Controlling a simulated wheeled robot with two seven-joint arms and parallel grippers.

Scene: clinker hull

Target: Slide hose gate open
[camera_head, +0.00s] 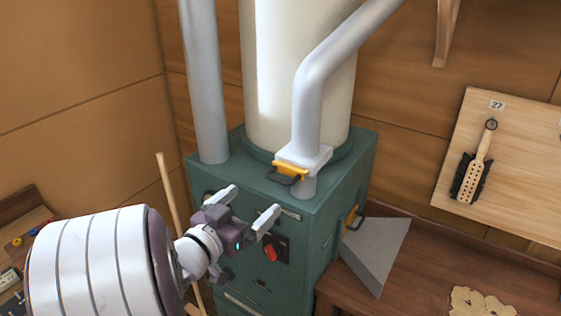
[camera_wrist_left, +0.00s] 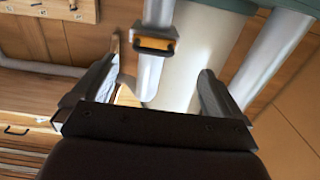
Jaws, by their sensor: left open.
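The hose gate (camera_head: 313,155) is a pale block on the grey hose, just above the green cabinet's top. Its yellow slide (camera_head: 291,169) with a dark loop handle (camera_head: 282,178) faces the front left. The yellow slide also shows in the left wrist view (camera_wrist_left: 157,46), at the top centre between the fingers. My left gripper (camera_head: 253,202) is open and empty, in front of and below the handle, apart from it. In the left wrist view its two fingers (camera_wrist_left: 160,85) stand wide apart. How far the slide is drawn out I cannot tell. My right gripper is not shown.
The green cabinet (camera_head: 238,188) carries a cream cylinder (camera_head: 290,75) and a grey pipe (camera_head: 207,90). A red switch (camera_head: 271,252) is on its front. A second yellow gate (camera_head: 352,216) and a grey hood (camera_head: 378,252) are on its right side. A wooden stick (camera_head: 169,200) leans at left.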

